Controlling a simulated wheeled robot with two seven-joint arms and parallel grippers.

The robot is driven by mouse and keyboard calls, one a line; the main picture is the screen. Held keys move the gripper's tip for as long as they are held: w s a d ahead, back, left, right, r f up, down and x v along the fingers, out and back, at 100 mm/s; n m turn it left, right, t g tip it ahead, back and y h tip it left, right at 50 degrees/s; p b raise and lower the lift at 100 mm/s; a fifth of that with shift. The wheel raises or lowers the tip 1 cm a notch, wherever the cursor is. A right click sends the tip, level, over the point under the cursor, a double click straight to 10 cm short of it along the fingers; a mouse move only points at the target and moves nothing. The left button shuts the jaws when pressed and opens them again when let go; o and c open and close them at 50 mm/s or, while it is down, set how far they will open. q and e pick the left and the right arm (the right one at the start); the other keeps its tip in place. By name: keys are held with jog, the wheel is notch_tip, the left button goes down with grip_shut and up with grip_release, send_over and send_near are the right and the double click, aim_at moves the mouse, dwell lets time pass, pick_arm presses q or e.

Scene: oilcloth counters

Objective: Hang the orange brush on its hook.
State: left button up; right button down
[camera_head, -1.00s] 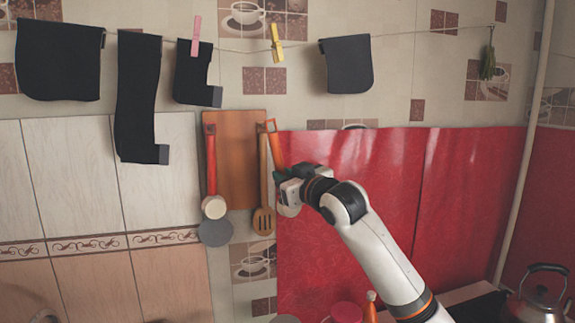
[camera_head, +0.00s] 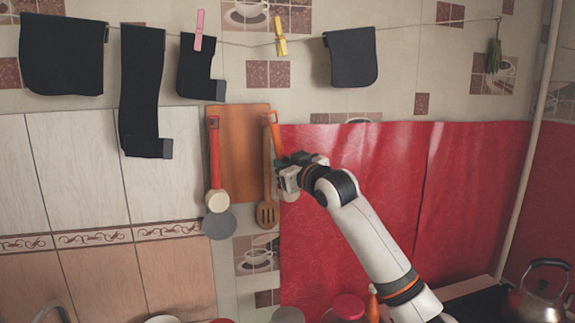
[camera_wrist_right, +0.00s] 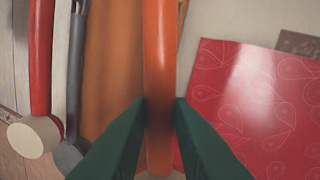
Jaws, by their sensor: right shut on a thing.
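The orange brush (camera_head: 277,133) is held upright near the wall, just right of the wooden spatula (camera_head: 267,214). Its orange handle (camera_wrist_right: 159,55) fills the middle of the right wrist view. My right gripper (camera_wrist_right: 160,106) has its two green fingers shut on the handle; in the head view the gripper (camera_head: 284,170) is partly turned away. The brush's lower end is mostly hidden behind the gripper. Whether the handle's top touches a hook cannot be told, and the hook itself is too small to make out. My left gripper is not in view.
A wooden board (camera_head: 237,150), a red-handled brush (camera_head: 214,150) and a grey round-ended utensil (camera_head: 219,225) hang left of the spatula. Red oilcloth (camera_head: 390,160) covers the wall to the right. Dark socks (camera_head: 143,90) hang on a line above. A kettle (camera_head: 541,300) stands lower right.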

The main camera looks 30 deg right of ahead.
jog(key=shift+w+d, duration=0.25)
jog(key=shift+w, duration=0.4)
jog(key=shift+w+d, duration=0.25)
jog(key=shift+w, duration=0.4)
jog(key=shift+w+f+p, duration=0.45)
jog(key=shift+w+p, duration=0.05)
jog(key=shift+p, duration=0.2)
jog(key=shift+f, duration=0.25)
